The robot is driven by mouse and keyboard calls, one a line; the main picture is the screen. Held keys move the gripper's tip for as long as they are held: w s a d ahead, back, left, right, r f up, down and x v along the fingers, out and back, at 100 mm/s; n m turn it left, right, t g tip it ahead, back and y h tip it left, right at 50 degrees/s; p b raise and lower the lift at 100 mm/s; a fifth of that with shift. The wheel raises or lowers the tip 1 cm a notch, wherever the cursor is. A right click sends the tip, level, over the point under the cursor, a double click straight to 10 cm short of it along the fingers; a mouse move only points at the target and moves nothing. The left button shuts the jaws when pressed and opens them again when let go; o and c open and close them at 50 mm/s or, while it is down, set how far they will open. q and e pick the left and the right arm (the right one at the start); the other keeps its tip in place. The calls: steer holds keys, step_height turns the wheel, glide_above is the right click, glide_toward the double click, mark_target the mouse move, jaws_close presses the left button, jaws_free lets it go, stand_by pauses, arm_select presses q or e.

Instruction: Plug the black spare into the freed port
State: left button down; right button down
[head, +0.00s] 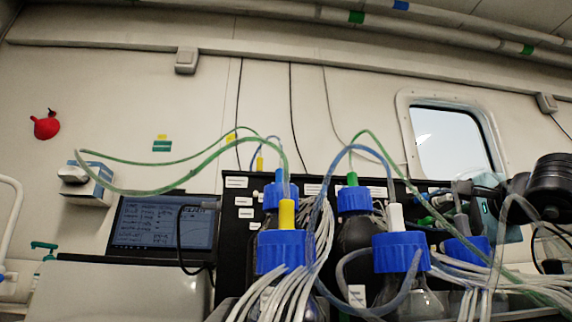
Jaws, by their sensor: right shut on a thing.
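My right gripper (443,201) is at the right, in front of the black rack and just above a blue-capped bottle (466,250) with a grey plug (462,224). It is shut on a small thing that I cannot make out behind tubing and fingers. A green fitting (426,221) shows close beside its fingers. I cannot pick out the black spare or the freed port. Other blue caps carry a yellow plug (287,214), a white plug (395,216), a green plug (352,179) and a blue plug (279,176). My left gripper is out of view.
A black rack (233,215) with white labels stands behind the bottles. Looping green and blue tubes and bundles of white tubes (325,225) crowd the space around the caps. A dark screen (163,226) stands at the left. A window (447,137) is in the back wall.

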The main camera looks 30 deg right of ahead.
steer(key=shift+w+d, duration=0.15)
steer(key=shift+w, duration=0.2)
stand_by(0.4)
steer(key=c, duration=1.4)
jaws_free()
steer(key=shift+o, duration=0.2)
steer(key=p+v, duration=0.1)
steer(key=v, duration=0.6)
steer(key=shift+s, duration=0.35)
